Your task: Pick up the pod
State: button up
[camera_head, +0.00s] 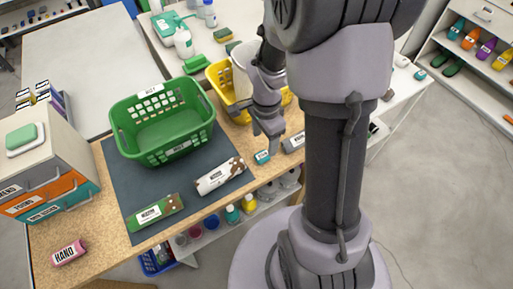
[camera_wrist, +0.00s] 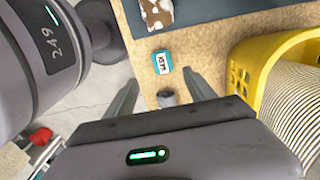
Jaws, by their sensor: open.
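No label that I can read says pod, so I cannot tell for sure which thing it is. A small teal item with a white label (camera_head: 262,157) lies on the wooden tabletop just below my gripper (camera_head: 271,131). It also shows in the wrist view (camera_wrist: 162,62), beyond my open fingers (camera_wrist: 162,95) and apart from them. A grey labelled item (camera_head: 294,143) lies to its right in the head view, partly hidden by my arm. In the wrist view a small dark grey thing (camera_wrist: 167,98) shows between the fingers, mostly hidden by the gripper body.
A green basket (camera_head: 120,133) stands on a dark mat (camera_head: 117,180) with a brown-white packet (camera_head: 219,176) and a green packet (camera_head: 154,212). A yellow basket (camera_wrist: 245,85) stands close to my gripper's right in the wrist view. A drawer unit (camera_head: 50,160) stands left.

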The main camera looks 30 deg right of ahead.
aim_at(262, 159)
notch_tip(262, 159, down, 4)
jog(key=shift+b, duration=0.55)
jog(key=f+b, duration=0.2)
jog(key=f, duration=0.3)
jog(key=shift+w+a+b, duration=0.1)
jog(key=shift+w+b, duration=0.2)
jog(key=shift+b, duration=0.1)
jog(key=shift+r, duration=0.15)
jog(key=shift+c, duration=0.4)
grip_shut()
jog(key=shift+r, duration=0.1)
